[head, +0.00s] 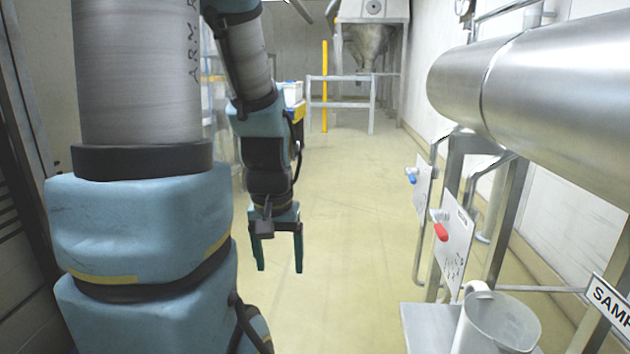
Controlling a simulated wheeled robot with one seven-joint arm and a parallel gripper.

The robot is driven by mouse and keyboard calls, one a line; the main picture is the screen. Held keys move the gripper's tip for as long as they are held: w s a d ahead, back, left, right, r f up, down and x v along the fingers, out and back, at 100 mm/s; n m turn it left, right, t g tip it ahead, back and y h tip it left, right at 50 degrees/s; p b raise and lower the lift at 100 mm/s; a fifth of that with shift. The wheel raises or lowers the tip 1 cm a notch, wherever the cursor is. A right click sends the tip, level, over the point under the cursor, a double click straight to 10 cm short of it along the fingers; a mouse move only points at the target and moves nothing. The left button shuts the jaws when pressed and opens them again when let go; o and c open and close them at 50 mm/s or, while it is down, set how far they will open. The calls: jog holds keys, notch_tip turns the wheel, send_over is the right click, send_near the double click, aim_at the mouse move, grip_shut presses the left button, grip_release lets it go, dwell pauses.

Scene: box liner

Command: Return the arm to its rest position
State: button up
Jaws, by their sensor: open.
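My arm comes down from the top left of the head view, in front of me. My gripper (280,268) hangs from it, pointing down over bare floor, left of the picture's middle. Its two fingers are apart and nothing is between them. Its fingers touch nothing that I can see.
At right, a steel pipe (560,95) runs above a stand with a red-handled valve (441,232) and a blue-handled valve (411,177). A white jug (497,325) stands below on a ledge. A railing (340,79) and a hopper (370,42) are far back. The middle floor (350,220) is clear.

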notch_tip(320, 180, up, 13)
jog(key=p, duration=1.1)
jog(key=shift+r, duration=0.2)
